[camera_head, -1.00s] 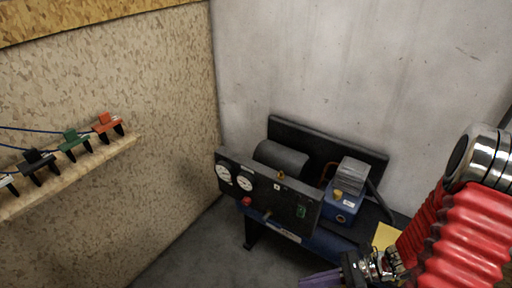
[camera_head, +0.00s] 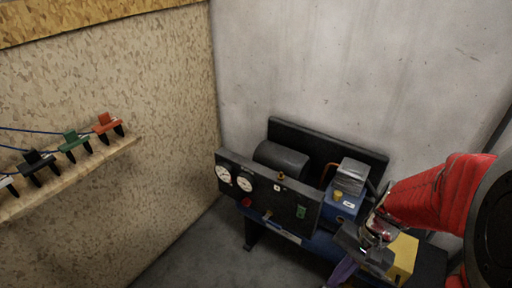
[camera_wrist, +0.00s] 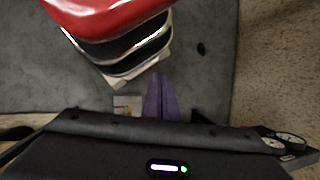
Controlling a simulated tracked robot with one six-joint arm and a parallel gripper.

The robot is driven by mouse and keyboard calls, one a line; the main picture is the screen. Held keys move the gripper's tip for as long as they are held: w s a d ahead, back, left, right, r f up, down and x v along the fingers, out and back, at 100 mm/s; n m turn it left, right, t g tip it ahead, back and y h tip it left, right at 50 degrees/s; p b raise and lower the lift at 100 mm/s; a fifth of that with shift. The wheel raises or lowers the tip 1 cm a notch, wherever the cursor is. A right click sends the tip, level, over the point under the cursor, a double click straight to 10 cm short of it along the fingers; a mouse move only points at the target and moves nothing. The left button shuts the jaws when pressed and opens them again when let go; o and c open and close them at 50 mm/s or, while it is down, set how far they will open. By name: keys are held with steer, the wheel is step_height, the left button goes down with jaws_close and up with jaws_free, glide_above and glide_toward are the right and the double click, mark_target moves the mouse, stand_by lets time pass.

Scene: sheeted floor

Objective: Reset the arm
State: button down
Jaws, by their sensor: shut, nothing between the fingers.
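My arm in its red sleeve reaches in from the right edge of the head view. My gripper (camera_head: 341,273) points down to the left at the bottom of that view, in front of the machine's right part. Its purple fingers also show in the wrist view (camera_wrist: 160,98), close together with nothing between them. The gripper's tips are partly cut off by the lower edge of the head view.
A machine with a dark gauge panel (camera_head: 268,190) and a blue box (camera_head: 342,201) stands by the grey wall (camera_head: 350,70). A yellow box (camera_head: 404,258) is beside my gripper. Coloured clips, one orange (camera_head: 106,122), sit on a wooden ledge (camera_head: 75,177) at left.

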steer(key=a+r+n+t+h, duration=0.2)
steer(key=r+n+t, duration=0.1)
steer(key=r, duration=0.6)
steer(key=a+r+n+t+h, duration=0.2)
steer(key=r+n+t, duration=0.2)
steer(key=r, duration=0.6)
steer(key=shift+w+n, duration=0.2)
steer(key=shift+n, duration=0.2)
